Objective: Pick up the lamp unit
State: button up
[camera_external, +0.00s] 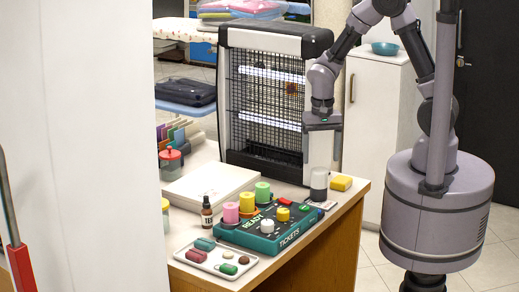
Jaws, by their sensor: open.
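The thing that best fits the lamp unit is a large black-framed unit (232,95) with a wire grid and glowing white tubes, upright on the counter. A teal console (262,241) marked READY and TICKETS carries pink, yellow and green cylinders, which may be lamps; I cannot tell for certain which is meant. My gripper (321,128) points down at the right side of the black-framed unit, above the counter's right end. It is open. A pale upright shape and a grey cylinder (319,184) show below it; whether they touch is unclear.
A yellow block (341,183) lies near the counter's right edge. A white tray (213,262) of small coloured pieces, a brown bottle (207,213), a white flat box (210,185) and a red-lidded jar (171,164) crowd the counter. A white cabinet (372,130) stands behind.

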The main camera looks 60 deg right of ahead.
aim_at(319, 180)
notch_tip(319, 180, down, 9)
jog(key=b, duration=0.4)
jog(key=shift+a, duration=0.15)
jog(key=shift+r, duration=0.15)
jog(key=shift+c, duration=0.4)
jog(key=c, duration=1.5)
